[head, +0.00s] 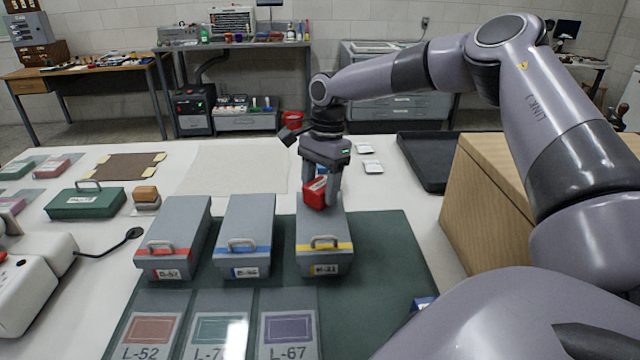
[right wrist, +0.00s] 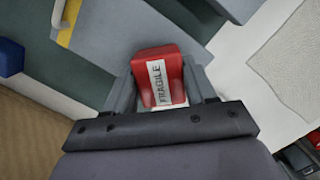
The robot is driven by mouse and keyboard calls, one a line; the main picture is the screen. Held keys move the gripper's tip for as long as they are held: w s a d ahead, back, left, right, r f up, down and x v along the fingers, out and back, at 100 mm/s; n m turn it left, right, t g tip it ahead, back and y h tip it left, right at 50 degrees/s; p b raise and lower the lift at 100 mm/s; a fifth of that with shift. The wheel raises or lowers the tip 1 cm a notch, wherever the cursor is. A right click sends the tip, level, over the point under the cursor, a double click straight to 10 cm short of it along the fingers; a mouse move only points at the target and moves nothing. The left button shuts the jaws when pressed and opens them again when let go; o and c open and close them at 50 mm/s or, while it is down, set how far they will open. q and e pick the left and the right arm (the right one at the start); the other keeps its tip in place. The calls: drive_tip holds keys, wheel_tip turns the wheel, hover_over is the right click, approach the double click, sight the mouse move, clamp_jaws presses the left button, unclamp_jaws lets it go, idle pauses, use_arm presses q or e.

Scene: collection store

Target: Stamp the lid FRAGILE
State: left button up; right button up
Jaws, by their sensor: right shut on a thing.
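My right gripper (head: 318,188) is shut on a red block stamp (head: 315,194), over the far part of the grey box with the yellow band (head: 324,232). In the right wrist view the stamp (right wrist: 172,68) sits between both fingers, its white label reading FRAGILE. The grey lid (right wrist: 135,30) lies beyond it. I cannot tell whether the stamp touches the lid, and its underside is hidden. No mark shows on the visible part of the lid. My left gripper is not in view.
Grey boxes with a blue band (head: 243,235) and a red band (head: 174,237) stand to the left on the green mat (head: 385,270). A wooden box (head: 500,200) and a black tray (head: 428,160) are at right. A green case (head: 85,203) stands at left.

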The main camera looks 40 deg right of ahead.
drive_tip(key=shift+s+f+b, duration=0.1)
drive_tip(key=shift+f+b, duration=0.3)
drive_tip(key=shift+f, duration=0.25)
idle(1.6)
drive_tip(key=shift+r, duration=0.15)
wheel_tip(320, 180, up, 5)
drive_tip(key=p, duration=0.3)
drive_tip(key=shift+p, duration=0.35)
drive_tip(key=shift+r, duration=0.95)
